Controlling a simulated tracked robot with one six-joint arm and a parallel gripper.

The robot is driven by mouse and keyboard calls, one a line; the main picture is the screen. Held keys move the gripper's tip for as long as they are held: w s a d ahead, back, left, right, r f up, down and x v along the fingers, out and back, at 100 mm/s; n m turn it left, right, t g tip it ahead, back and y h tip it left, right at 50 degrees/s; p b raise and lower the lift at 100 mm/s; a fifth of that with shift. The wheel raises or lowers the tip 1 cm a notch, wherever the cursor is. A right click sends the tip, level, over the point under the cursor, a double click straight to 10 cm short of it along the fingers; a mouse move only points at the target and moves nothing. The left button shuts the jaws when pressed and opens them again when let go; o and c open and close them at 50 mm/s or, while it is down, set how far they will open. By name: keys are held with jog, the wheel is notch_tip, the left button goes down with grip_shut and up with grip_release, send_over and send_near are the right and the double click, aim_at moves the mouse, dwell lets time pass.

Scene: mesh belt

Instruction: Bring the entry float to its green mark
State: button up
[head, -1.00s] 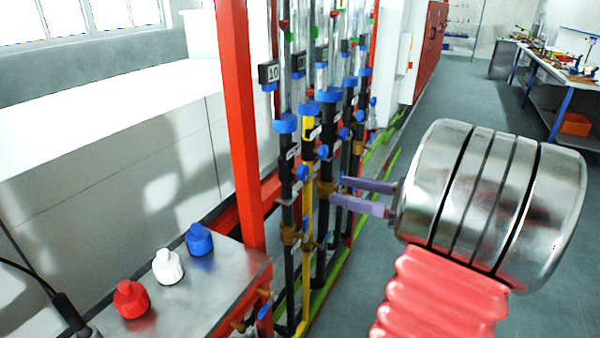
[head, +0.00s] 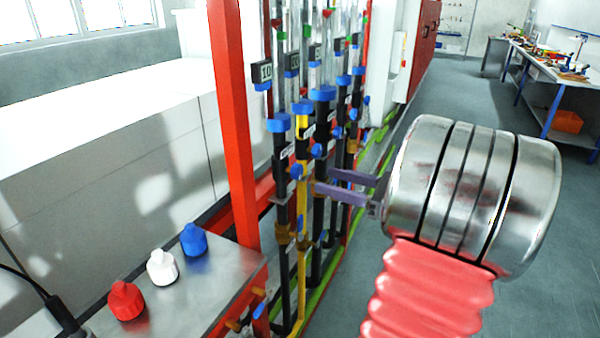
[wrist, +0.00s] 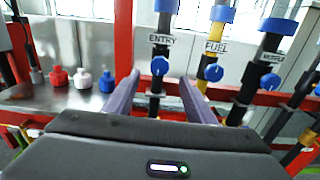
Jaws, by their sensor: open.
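The entry line is the leftmost tube in the head view, with a blue knob (head: 296,171) below its blue collar. In the wrist view the ENTRY label (wrist: 161,39) sits above the same blue knob, seen between my fingertips. A small red float (head: 276,22) shows in the clear tube high up, slightly above a green mark (head: 281,36); both are tiny and the exact gap is unclear. My gripper (head: 326,180) is open, its two purple fingers pointing at the tubes. The knob appears ahead of the fingertips; contact cannot be told.
The yellow fuel line with its blue knob (wrist: 213,72) stands just right of entry, with more lines beyond. A red post (head: 233,120) rises left of them. Red, white and blue bottles stand on a metal bench (head: 215,275). Open floor lies to the right.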

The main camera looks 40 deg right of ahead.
aim_at(301, 172)
jog(key=x, duration=0.9)
jog(key=shift+c, duration=0.3)
jog(key=c, duration=0.9)
jog(key=shift+d, duration=0.15)
jog(key=shift+c, duration=0.4)
jog(key=shift+m, duration=3.3)
